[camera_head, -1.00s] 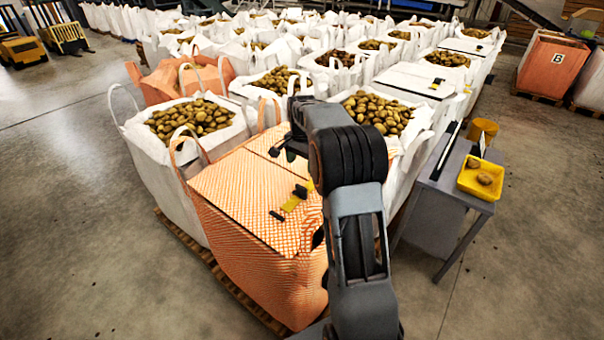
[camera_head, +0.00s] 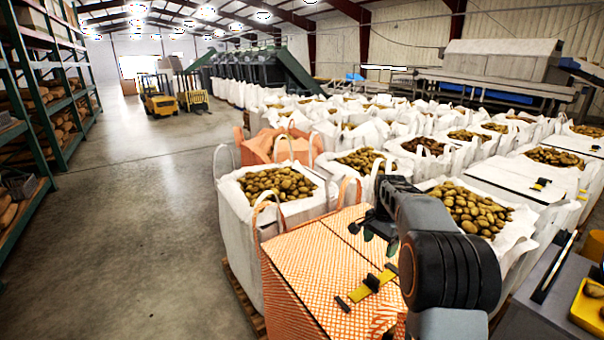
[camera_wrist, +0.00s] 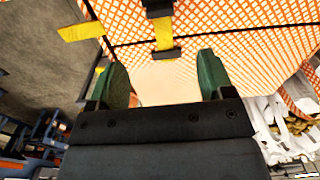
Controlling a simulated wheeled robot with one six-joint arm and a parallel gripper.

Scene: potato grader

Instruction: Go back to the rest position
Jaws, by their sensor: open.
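My gripper (camera_head: 369,227) is above the flat top of the orange-checked bag (camera_head: 310,255), near its far side. In the wrist view my gripper's two green-padded fingers (camera_wrist: 164,75) stand wide apart with nothing between them. A yellow strip with black ends (camera_head: 372,283) lies on the bag top, nearer to the camera than my gripper. The wrist view shows a yellow strip with black ends (camera_wrist: 163,34) beyond the fingers, and another yellow piece (camera_wrist: 82,31) at upper left. My arm comes in from the lower right and hides part of the bag.
White bags of potatoes (camera_head: 277,183) stand close behind and beside the orange bag. A grey table (camera_head: 535,318) with a yellow tray (camera_head: 588,310) is at lower right. Open concrete floor (camera_head: 150,210) lies left, with racks (camera_head: 40,120) and forklifts (camera_head: 158,97) beyond.

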